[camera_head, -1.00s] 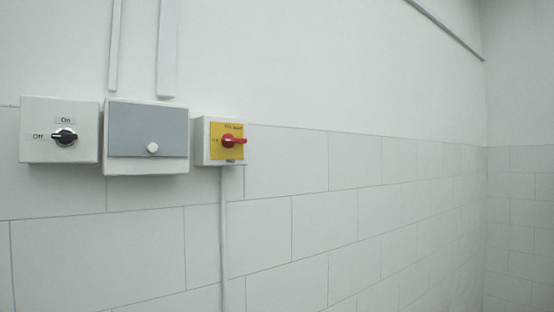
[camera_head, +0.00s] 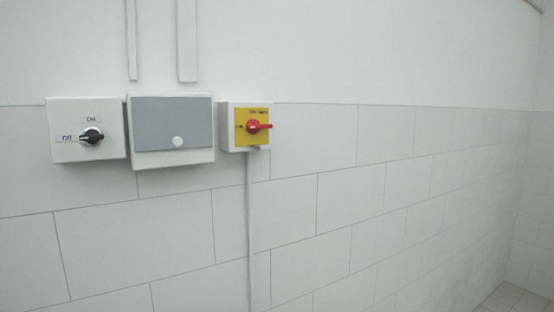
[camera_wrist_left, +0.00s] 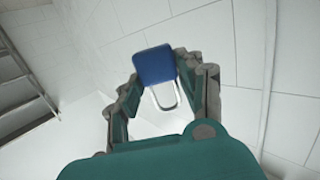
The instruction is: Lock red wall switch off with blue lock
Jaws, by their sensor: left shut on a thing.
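The red wall switch (camera_head: 256,126) sits on a yellow plate on a small white box, right of the grey-covered box in the head view. Its red handle lies about horizontal, pointing right. The blue lock (camera_wrist_left: 155,65) shows in the left wrist view, with a pale metal shackle toward the gripper's palm. My left gripper (camera_wrist_left: 164,72) is shut on the blue lock, with a finger on each side of it. The left gripper is not in the head view, so its distance to the switch does not show. My right gripper is in neither view.
A white box with a black On/Off knob (camera_head: 91,135) and a grey-covered box (camera_head: 173,122) are mounted left of the red switch. The tiled wall to the right is clear. A ladder-like frame (camera_wrist_left: 22,78) stands at the left of the wrist view.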

